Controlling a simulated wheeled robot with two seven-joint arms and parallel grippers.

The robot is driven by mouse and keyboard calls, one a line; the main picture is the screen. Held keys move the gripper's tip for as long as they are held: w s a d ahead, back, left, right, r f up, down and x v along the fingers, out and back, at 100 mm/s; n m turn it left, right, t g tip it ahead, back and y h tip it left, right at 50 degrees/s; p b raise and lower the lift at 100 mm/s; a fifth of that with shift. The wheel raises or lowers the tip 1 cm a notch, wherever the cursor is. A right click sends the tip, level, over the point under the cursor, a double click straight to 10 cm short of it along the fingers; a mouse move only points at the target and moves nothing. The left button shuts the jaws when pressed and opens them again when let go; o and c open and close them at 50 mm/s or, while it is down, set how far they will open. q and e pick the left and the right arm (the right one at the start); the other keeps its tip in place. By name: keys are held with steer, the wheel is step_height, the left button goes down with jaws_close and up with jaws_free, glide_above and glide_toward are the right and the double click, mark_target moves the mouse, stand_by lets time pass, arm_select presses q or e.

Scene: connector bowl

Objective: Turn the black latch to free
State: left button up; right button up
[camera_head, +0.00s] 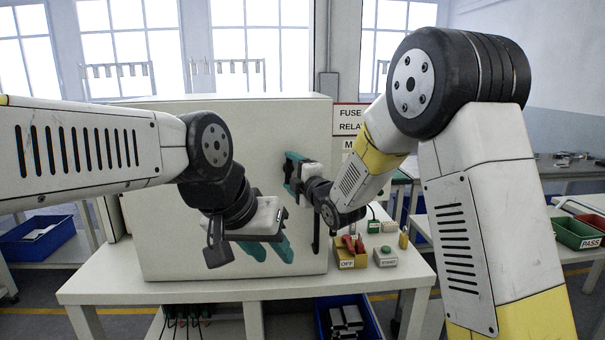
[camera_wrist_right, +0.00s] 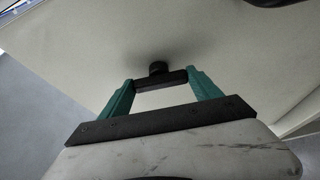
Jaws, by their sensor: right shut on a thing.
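The black latch (camera_wrist_right: 161,79) is a short dark bar on a round hub on the pale cabinet door (camera_wrist_right: 75,60). In the right wrist view it lies crosswise between the two teal fingertips, which touch its ends. My right gripper (camera_wrist_right: 160,80) is shut on it. In the head view the right gripper (camera_head: 292,172) is against the upper right of the cabinet door (camera_head: 165,235) and hides most of the latch. My left gripper (camera_head: 267,249) is in front of the lower door, with its teal fingers apart and nothing seen between them.
A dark vertical handle (camera_head: 316,225) is on the door's right side. A yellow switch box (camera_head: 351,253) with a red lever and an OFF label stands right of the cabinet, beside a START button box (camera_head: 386,257). A blue bin (camera_head: 347,320) is below the white table (camera_head: 230,290).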

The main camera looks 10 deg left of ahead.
steer(key=shift+n, duration=0.5)
steer(key=o, duration=1.4)
steer(key=v, duration=0.7)
steer(key=shift+s+d+r, duration=0.1)
steer(key=shift+s+d, duration=0.1)
steer(key=shift+s, duration=0.15)
